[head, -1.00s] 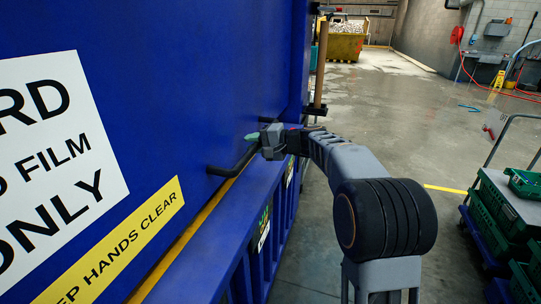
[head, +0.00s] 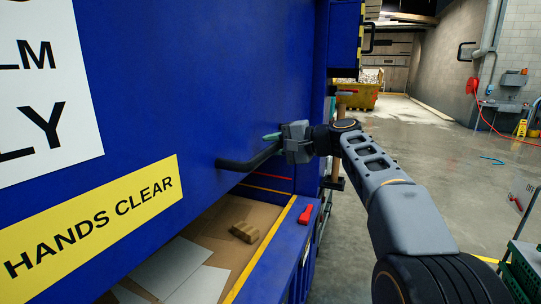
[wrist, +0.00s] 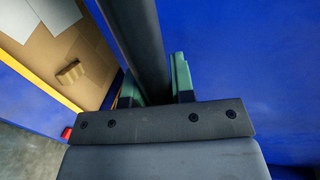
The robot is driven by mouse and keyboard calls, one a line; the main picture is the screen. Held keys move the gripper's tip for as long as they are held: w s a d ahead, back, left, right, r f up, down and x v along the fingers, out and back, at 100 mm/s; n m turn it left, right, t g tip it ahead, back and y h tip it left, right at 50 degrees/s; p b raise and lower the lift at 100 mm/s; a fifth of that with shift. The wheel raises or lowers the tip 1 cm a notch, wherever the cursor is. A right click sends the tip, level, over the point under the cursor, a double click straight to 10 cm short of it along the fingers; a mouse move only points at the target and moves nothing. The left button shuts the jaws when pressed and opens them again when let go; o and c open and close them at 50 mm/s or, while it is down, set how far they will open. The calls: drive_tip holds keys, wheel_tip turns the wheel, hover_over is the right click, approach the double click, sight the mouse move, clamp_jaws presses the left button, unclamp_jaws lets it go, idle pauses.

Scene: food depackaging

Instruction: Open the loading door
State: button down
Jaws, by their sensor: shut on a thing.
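The loading door (head: 215,75) is a large blue panel with a white sign and a yellow "HANDS CLEAR" strip. A black bar handle (head: 240,163) sticks out near its lower edge. My gripper (head: 272,138) is shut on the handle's right part. In the wrist view the green fingers of my gripper (wrist: 155,78) lie on both sides of the dark handle (wrist: 138,35). The door's lower edge stands above the yellow-edged rim (head: 262,247), leaving an open gap. Through it show flat cardboard and pale sheets (head: 172,268).
A small brown cardboard piece (head: 245,232) lies inside the opening. A red object (head: 306,214) sits on the blue rim. A yellow skip (head: 357,95) stands far back. Green crates (head: 525,265) are at lower right. Grey floor between is open.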

drive_tip(key=shift+r+p, duration=0.45)
drive_tip(key=shift+r, duration=1.15)
drive_tip(key=c, duration=1)
unclamp_jaws()
drive_tip(key=shift+f, duration=0.15)
drive_tip(key=shift+s+d, duration=0.2)
drive_tip(key=shift+d, duration=0.2)
drive_tip(key=b+v, duration=0.2)
drive_tip(key=v, duration=1.1)
drive_tip(key=shift+b, duration=0.4)
